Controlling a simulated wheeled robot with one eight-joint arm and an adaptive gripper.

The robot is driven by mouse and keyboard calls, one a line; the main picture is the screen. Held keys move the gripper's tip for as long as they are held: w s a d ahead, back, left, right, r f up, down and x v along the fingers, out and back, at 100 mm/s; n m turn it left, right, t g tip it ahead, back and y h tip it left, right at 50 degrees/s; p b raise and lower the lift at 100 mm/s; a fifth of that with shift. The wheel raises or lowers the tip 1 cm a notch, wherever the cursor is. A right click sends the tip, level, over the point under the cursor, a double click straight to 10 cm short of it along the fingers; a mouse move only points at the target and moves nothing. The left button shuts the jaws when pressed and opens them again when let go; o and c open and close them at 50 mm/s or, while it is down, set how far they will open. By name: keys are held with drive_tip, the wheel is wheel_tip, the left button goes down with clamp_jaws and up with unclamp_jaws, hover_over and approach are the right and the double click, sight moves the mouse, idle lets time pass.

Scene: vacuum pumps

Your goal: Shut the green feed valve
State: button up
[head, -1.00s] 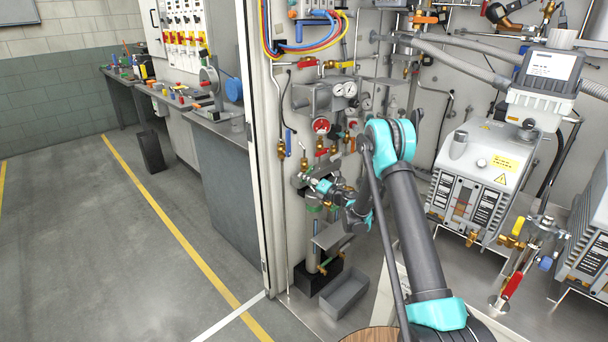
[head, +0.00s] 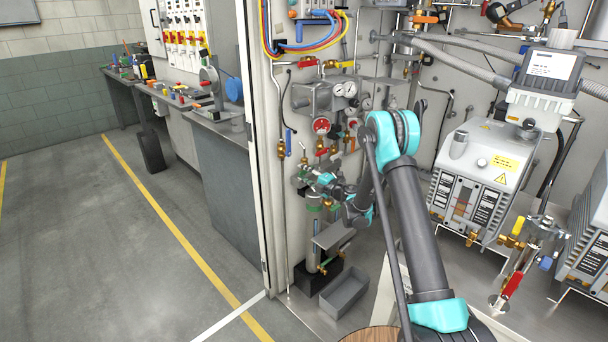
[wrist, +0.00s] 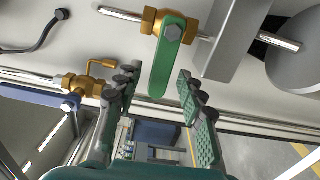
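The green valve handle (wrist: 170,58) is a flat lever on a brass valve body (wrist: 150,20) in the wrist view. It extends down from its nut, crosswise in the picture to the steel pipe (wrist: 120,14). My gripper (wrist: 158,82) is open, with one finger on each side of the handle's lower part. There are visible gaps between the fingers and the handle, and I see no clear contact. In the head view my gripper (head: 325,182) is at the lower pipework on the panel, where the arm partly covers the valves and the green handle cannot be made out surely.
A second brass valve (wrist: 82,87) with a blue handle (wrist: 52,97) is left of my gripper. A grey bracket (wrist: 235,40) and a round grey part (wrist: 296,55) are on the right. A grey open bin (head: 344,292) stands below. The floor at left is free.

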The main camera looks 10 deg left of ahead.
drive_tip(key=shift+v, duration=0.95)
drive_tip(key=v, duration=0.6)
idle(0.4)
